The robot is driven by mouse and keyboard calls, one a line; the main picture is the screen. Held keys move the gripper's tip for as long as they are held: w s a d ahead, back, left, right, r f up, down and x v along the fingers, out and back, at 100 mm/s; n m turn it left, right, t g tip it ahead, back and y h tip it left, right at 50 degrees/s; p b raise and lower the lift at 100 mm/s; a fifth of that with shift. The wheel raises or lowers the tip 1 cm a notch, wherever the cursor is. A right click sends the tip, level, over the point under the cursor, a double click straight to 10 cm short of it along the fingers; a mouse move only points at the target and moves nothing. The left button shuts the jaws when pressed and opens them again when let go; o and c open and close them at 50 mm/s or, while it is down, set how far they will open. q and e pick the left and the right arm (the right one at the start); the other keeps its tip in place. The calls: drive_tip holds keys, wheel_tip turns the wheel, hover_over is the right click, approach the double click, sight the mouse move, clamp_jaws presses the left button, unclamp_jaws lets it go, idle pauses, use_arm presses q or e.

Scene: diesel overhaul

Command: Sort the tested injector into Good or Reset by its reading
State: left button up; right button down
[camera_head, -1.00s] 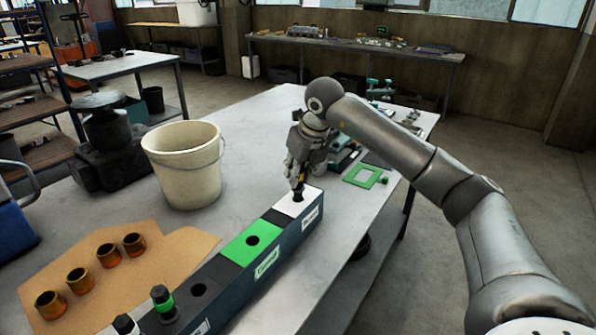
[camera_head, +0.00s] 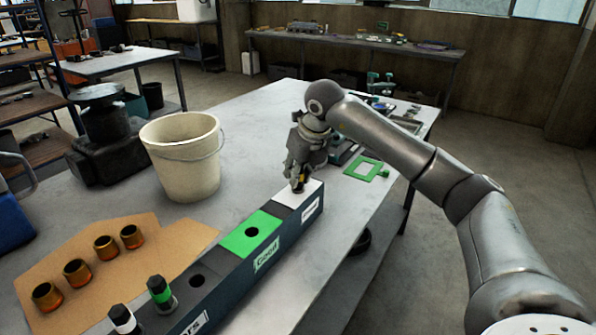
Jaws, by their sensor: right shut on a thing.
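A long dark rack (camera_head: 225,275) has a green-topped block (camera_head: 243,243) labelled "Good" with an empty dark hole. At its far end is a white-topped block (camera_head: 311,196), its label too small to read surely. My right gripper (camera_head: 299,187) is shut on an injector (camera_head: 301,181), mostly hidden by the fingers, low over the white top. Its lower end is hidden, so I cannot tell how deep it sits. Two more injectors stand in the near part of the rack, one green-banded (camera_head: 160,293) and one white-banded (camera_head: 123,319). My left gripper is out of view.
A cream bucket (camera_head: 186,165) stands left of the rack. Several brass cups (camera_head: 105,247) stand on a brown cardboard sheet (camera_head: 175,245). A green frame (camera_head: 366,169) lies right of the gripper.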

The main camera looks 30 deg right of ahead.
drive_tip(key=shift+r, duration=0.1)
idle(0.3)
drive_tip(key=c, duration=1.2)
unclamp_jaws()
drive_tip(key=o, duration=0.4)
drive_tip(key=shift+r+p, duration=2.85)
drive_tip(key=shift+r, duration=0.65)
